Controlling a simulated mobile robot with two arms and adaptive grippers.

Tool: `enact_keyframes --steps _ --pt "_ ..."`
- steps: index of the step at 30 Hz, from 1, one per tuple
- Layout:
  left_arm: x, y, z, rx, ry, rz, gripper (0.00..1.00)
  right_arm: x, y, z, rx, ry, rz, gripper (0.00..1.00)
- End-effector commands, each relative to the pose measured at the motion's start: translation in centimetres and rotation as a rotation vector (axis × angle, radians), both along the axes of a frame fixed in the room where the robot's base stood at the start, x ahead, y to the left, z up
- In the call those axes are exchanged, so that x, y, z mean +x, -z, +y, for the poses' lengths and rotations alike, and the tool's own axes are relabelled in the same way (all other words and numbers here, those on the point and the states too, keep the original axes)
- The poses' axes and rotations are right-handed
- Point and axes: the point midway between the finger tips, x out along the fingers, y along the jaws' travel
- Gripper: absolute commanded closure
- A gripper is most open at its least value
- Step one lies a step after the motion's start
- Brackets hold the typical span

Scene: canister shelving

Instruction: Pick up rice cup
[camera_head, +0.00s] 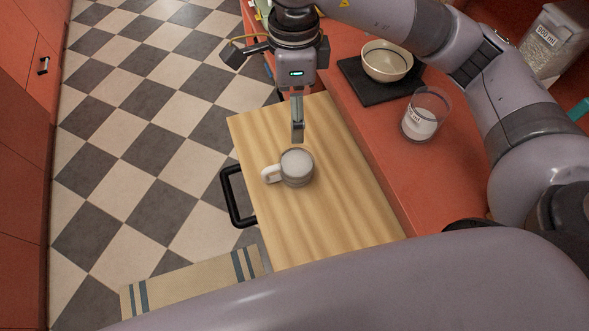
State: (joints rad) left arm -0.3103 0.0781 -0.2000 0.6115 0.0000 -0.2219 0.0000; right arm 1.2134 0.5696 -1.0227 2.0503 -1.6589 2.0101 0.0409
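A small pale cup with a handle on its left (296,168) stands upright on the wooden top (340,215) and looks full of something whitish. I cannot tell for sure which of the two is the rice cup. My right gripper (297,140) points down just behind the small cup, apart from it as far as I can see. Its fingers are seen edge-on, so their opening is hidden. My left gripper is out of view.
A bowl (386,64) sits on a black mat (378,87) on the red counter (405,170). A labelled clear container (548,45) stands at the top right. A black handle (233,198) juts from the wooden top's left side. The wooden top's front part is clear.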

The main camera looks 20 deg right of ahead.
Motion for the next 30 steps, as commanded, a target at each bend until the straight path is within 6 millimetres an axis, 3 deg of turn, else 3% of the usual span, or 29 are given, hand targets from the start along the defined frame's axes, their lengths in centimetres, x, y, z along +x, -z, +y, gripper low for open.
enact_keyframes --steps 2,5,13,24,30 --pt "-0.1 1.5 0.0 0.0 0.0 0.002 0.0 0.0 1.4 0.0 0.0 0.0 0.0 0.13" --pt "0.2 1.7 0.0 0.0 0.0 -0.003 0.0 0.0 1.9 0.0 0.0 0.0 0.001 0.13" --pt "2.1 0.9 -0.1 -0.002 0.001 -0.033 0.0 -0.3 5.5 0.1 0.002 -0.001 0.007 0.13" --pt "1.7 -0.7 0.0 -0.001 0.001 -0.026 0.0 -0.4 12.3 0.1 0.0 0.001 0.004 0.13" --pt "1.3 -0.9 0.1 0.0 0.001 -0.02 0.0 -0.4 13.9 0.1 -0.002 0.0 0.001 0.13"
